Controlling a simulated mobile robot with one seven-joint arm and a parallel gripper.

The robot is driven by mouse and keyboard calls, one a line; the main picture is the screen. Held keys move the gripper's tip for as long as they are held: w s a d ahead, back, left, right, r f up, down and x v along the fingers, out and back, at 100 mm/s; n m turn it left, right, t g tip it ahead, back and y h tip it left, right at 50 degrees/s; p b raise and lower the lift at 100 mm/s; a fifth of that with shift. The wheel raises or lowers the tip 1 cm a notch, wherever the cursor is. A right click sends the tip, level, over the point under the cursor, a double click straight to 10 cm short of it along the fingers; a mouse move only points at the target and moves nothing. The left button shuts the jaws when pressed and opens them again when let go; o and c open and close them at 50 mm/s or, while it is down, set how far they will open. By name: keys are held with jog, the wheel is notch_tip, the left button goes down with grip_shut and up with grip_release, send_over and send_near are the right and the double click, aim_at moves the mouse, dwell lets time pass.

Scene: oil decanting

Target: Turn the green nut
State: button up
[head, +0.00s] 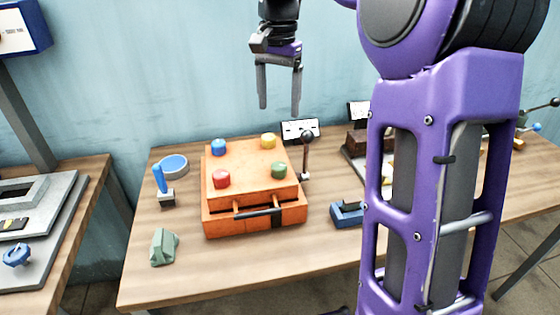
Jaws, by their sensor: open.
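The green nut (279,170) sits on the top right front of an orange box (252,205) on the wooden table. A red nut (221,179), a blue nut (218,147) and a yellow nut (268,140) sit near the box's other corners. My gripper (279,108) is open and empty. It hangs in the air above the back of the box, with its fingers pointing down, apart from all the nuts. The green nut is in plain view.
A lever with a dark knob (306,137) stands at the box's right side. A blue-handled tool (160,180), a round blue-rimmed dish (173,166) and a grey-green block (164,246) are on the left. A blue block (347,213) lies right. My purple arm hides part of the table.

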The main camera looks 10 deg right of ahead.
aim_at(279, 165)
notch_tip(279, 165, down, 16)
jog(key=shift+f+b, duration=0.2)
jog(key=shift+b, duration=1.05)
grip_shut()
